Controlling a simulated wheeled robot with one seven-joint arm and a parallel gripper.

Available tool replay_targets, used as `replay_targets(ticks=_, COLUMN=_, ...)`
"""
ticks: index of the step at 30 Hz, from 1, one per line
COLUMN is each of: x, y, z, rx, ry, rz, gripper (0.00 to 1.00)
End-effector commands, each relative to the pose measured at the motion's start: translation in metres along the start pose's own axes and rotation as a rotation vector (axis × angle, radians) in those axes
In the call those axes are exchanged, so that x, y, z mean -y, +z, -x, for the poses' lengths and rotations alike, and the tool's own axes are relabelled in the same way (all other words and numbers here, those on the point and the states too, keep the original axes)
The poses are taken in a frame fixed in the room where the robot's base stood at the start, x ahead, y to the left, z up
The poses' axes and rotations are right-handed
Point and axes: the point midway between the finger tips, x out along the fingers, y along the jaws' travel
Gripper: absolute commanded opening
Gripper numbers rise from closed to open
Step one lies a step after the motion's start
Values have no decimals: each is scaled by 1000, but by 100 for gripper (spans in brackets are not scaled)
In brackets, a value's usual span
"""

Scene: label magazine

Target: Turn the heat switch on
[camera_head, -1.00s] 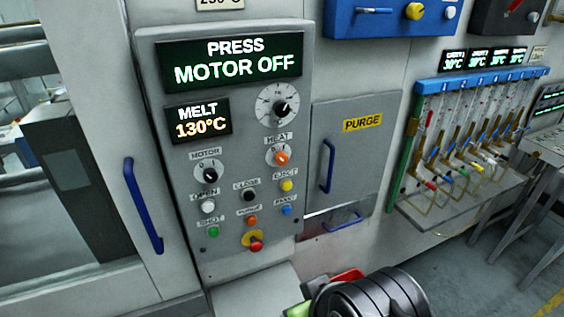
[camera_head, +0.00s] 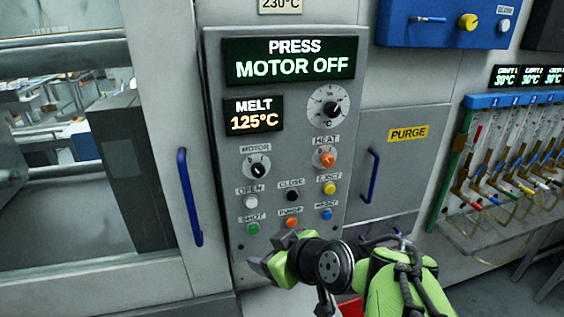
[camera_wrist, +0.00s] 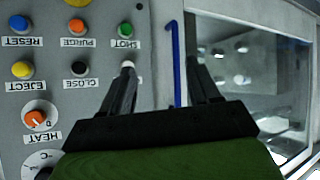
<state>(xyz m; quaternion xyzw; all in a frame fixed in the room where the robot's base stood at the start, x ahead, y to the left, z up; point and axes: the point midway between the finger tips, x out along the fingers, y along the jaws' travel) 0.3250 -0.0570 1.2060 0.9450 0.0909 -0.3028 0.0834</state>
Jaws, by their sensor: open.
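The heat switch is an orange rotary knob (camera_head: 326,160) under the HEAT label, on the right side of the grey control panel (camera_head: 222,190). In the wrist view, which is upside down, the orange knob (camera_wrist: 35,120) is at the lower left. My gripper (camera_head: 262,266) is in front of the panel's lower part, below and left of the knob. In the wrist view my gripper (camera_wrist: 158,66) is open and empty, its fingers apart. One fingertip overlaps the white OPEN button (camera_wrist: 128,66); I cannot tell whether it touches. The knob is clear of both fingers.
The black motor knob (camera_head: 257,168) and a large dial (camera_head: 328,107) are near the heat knob. Several coloured buttons sit below, including the yellow EJECT button (camera_head: 329,188). Blue door handles stand left (camera_head: 190,197) and right (camera_head: 372,175). The screen (camera_head: 253,113) reads MELT 125°C.

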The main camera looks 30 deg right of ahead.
Motion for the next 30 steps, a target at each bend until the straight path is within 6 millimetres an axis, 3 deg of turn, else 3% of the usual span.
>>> replay_targets(ticks=7, x=-75, y=-3, z=6, rx=-230, ry=149, rz=-53, gripper=61)
replay_targets(ticks=13, x=-167, y=9, z=57, rx=-477, ry=430, rz=-109, gripper=61)
replay_targets(ticks=15, x=-184, y=13, z=74, rx=-526, ry=500, rz=-118, gripper=61)
replay_targets(ticks=18, x=-194, y=12, z=82, rx=-550, ry=534, rz=-119, gripper=61)
replay_targets(ticks=23, x=-206, y=-5, z=63, rx=-551, ry=526, rz=-117, gripper=61)
replay_targets(ticks=30, x=-237, y=-35, z=20, rx=-549, ry=525, rz=-119, gripper=61)
